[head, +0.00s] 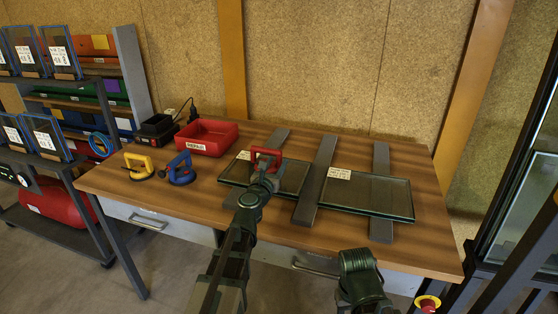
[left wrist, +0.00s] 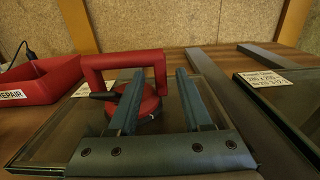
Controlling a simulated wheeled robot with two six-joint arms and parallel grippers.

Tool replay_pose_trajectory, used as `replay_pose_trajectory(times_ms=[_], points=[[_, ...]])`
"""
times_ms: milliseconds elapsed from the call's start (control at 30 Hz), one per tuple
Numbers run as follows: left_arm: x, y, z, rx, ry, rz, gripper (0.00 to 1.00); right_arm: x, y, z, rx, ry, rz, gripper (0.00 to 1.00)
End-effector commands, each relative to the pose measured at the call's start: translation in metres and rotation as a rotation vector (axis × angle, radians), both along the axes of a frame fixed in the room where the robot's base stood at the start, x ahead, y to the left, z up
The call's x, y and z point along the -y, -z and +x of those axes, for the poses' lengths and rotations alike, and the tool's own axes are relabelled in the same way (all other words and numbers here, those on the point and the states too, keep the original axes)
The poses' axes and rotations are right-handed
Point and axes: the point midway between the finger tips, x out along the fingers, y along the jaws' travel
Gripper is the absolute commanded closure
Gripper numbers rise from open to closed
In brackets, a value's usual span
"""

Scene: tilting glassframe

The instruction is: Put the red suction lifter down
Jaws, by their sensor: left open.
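The red suction lifter (head: 267,157) stands upright on the left glass pane (head: 236,171) on the wooden table. In the left wrist view the lifter (left wrist: 124,58) shows its red handle above a round red base with a small dark lever. My left gripper (head: 262,180) is open at the near side of the lifter; its two fingers (left wrist: 155,92) point toward it, and the handle does not appear gripped. Whether a finger touches the base I cannot tell. My right arm shows at the bottom of the head view, but its fingers are not visible.
A yellow lifter (head: 139,166) and a blue lifter (head: 180,168) stand left on the table. A red bin (head: 206,137) and a black device (head: 157,130) are behind them. A second labelled pane (head: 368,193) lies right on grey bars (head: 316,180). The table's front left is clear.

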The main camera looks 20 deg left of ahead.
Motion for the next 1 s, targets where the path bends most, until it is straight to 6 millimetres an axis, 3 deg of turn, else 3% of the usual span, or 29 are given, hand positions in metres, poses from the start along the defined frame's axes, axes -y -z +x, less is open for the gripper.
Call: replay_pose_trajectory(times_ms=[33,200,400,867,1000], points=[[0.0,0.0,-0.016,0.0,-0.001,0.0,0.5,0.0,0.0,0.0,0.0,0.0,0.0,0.5],[-0.001,0.0,-0.052,0.0,0.0,0.0,0.5,0.0,0.0,0.0,0.0,0.0,0.0,0.5],[-0.002,0.0,-0.082,0.0,0.0,0.0,0.5,0.0,0.0,0.0,0.0,0.0,0.0,0.5],[-0.003,0.0,-0.085,0.0,0.001,0.0,0.5,0.0,0.0,0.0,0.0,0.0,0.0,0.5],[0.016,-0.009,-0.085,-0.006,0.056,0.086,0.5,0.0,-0.011,0.0,0.0,0.0,0.0,0.5]])
